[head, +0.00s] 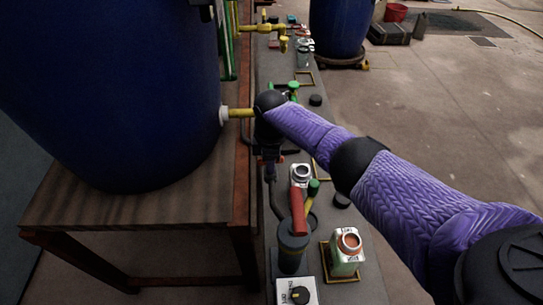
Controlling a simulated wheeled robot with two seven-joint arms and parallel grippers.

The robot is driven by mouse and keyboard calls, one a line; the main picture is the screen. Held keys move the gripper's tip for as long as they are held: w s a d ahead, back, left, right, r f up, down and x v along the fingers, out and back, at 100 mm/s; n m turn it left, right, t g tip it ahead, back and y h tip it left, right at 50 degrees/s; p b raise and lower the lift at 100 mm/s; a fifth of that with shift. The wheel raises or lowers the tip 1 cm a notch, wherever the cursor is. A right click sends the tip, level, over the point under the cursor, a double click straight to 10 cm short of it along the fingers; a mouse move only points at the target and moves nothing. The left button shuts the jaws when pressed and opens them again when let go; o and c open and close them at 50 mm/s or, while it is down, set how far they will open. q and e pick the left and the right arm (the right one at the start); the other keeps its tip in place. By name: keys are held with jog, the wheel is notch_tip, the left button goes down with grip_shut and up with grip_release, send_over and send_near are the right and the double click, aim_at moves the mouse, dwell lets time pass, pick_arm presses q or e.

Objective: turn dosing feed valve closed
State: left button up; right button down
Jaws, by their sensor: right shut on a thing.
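My right gripper (269,172) is at the end of the purple arm, just right of the big blue vat (120,90). It is shut at the outer end of the yellow pipe (241,113) that leaves the vat through a white collar. The dosing feed valve and its handle are mostly hidden behind my dark wrist and gripper, so I cannot tell the handle's angle. My left gripper is not in view.
The vat stands on a wooden table (130,208). Below my gripper, a red handle (297,211), a grey cylinder (291,248) and a white-green container (345,252) crowd the narrow grey bench. A yellow tap (265,28) is farther back. The floor at right is mostly clear.

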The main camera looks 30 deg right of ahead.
jog(key=shift+r+m+p, duration=0.15)
jog(key=shift+m+p, duration=0.15)
jog(key=shift+m, duration=0.6)
jog(key=m, duration=0.3)
jog(key=shift+p, duration=0.4)
jog(key=shift+m, duration=0.7)
jog(key=shift+m, duration=0.3)
